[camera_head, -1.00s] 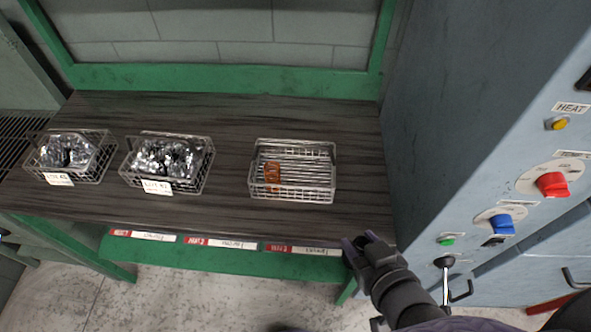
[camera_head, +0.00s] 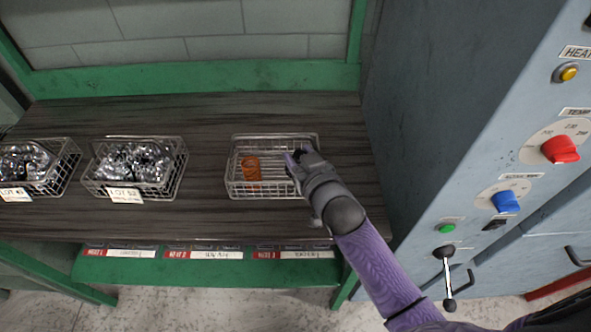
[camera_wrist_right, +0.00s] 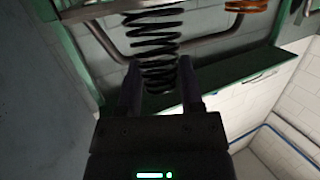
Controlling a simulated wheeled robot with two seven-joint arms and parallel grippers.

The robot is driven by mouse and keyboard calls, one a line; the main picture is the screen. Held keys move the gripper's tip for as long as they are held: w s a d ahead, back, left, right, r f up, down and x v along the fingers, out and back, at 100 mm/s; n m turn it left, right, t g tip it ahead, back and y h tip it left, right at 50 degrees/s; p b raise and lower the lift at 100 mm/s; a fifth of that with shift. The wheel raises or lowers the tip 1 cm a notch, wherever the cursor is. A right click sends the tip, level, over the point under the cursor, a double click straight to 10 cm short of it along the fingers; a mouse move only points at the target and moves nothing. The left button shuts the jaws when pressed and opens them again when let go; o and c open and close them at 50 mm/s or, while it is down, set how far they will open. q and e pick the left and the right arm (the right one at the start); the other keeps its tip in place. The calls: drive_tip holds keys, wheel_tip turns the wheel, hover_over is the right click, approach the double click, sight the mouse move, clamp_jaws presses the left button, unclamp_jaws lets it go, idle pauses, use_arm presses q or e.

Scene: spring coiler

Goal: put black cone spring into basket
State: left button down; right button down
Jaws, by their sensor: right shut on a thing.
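The black cone spring (camera_wrist_right: 153,42) is held between the fingers of my right gripper (camera_wrist_right: 160,88) in the right wrist view. In the head view my right gripper (camera_head: 297,160) is over the right side of a wire basket (camera_head: 240,190). The black spring cannot be made out there, as the hand hides it. An orange spring (camera_head: 251,168) is inside this basket, left of my gripper; an orange spring also shows at the top of the right wrist view (camera_wrist_right: 246,5). My left gripper is not in view.
Two wire baskets with shiny metal parts, one in the middle (camera_head: 135,170) and one at the far left (camera_head: 35,165), stand on the dark wooden table (camera_head: 200,220). A blue-grey machine cabinet (camera_head: 440,120) with knobs and a lever (camera_head: 447,275) rises close on the right.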

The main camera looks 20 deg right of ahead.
drive_tip(key=shift+w+f+b, duration=0.15)
drive_tip(key=shift+f+b, duration=0.05)
drive_tip(key=shift+f, duration=0.3)
drive_tip(key=shift+w+f+b, duration=0.15)
drive_tip(key=shift+f, duration=0.35)
drive_tip(key=shift+w+f+b, duration=0.2)
drive_tip(key=shift+f+b, duration=0.15)
drive_tip(key=shift+f, duration=0.35)
drive_tip(key=r+g+p, duration=0.1)
drive_tip(key=w+g+p, duration=0.1)
drive_tip(key=p, duration=0.1)
drive_tip(key=shift+w+a+r+g, duration=0.1)
drive_tip(key=shift+r+g, duration=0.3)
wheel_tip(320, 180, down, 4)
drive_tip(key=shift+r+h+b, duration=0.1)
drive_tip(key=shift+h+b, duration=0.2)
drive_tip(key=shift+b, duration=0.55)
drive_tip(key=shift+f, duration=0.25)
drive_tip(key=shift+c, duration=1.2)
unclamp_jaws()
